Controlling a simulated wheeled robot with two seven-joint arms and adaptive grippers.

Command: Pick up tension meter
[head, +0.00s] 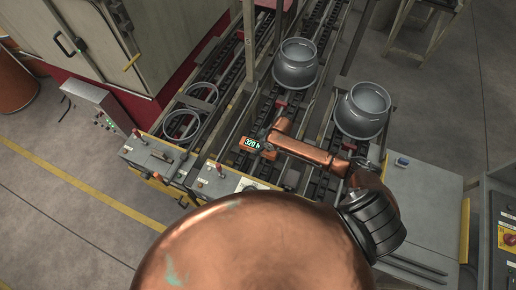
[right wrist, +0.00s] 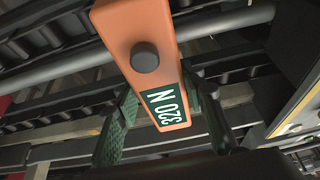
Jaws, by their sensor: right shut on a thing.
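The tension meter (head: 250,143) is a small orange device with a lit display reading 320 N. It is in the middle of the head view, above the conveyor rails. In the right wrist view the meter (right wrist: 137,28) shows its orange body, a dark round knob and the green display. My right gripper (head: 266,146) is shut on it. In the right wrist view the green fingers of this gripper (right wrist: 167,122) stand on either side of the display end. Whether the meter touches anything below cannot be told. My left gripper is not in view.
Two grey metal cylinders, one at the back (head: 296,66) and one at the right (head: 362,112), stand on the conveyor rails. Metal rings (head: 187,122) lie on the left conveyor. A control box (head: 97,106) and a cabinet stand at left. Upright posts rise between the conveyors.

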